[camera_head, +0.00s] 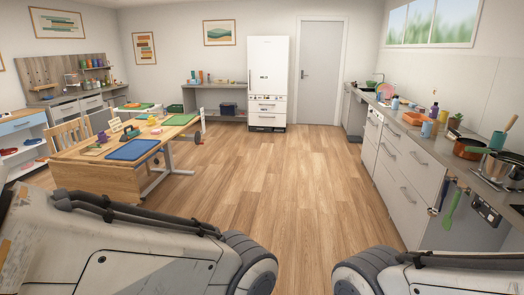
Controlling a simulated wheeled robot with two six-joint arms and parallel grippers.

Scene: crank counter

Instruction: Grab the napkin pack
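I cannot make out a napkin pack for certain; the small items on the table and counters are too small to tell apart. My left and right arm links fill the bottom corners, with dark ribbed joints at their inner ends. Neither gripper's fingers show.
A wooden table (100,176) with blue and green mats stands at left, a chair (68,136) beside it. A crowded kitchen counter (405,172) with pots and hanging utensils lines the right. A white cabinet (267,80), side bench (219,87) and door (320,75) stand behind. The middle floor (270,180) is clear.

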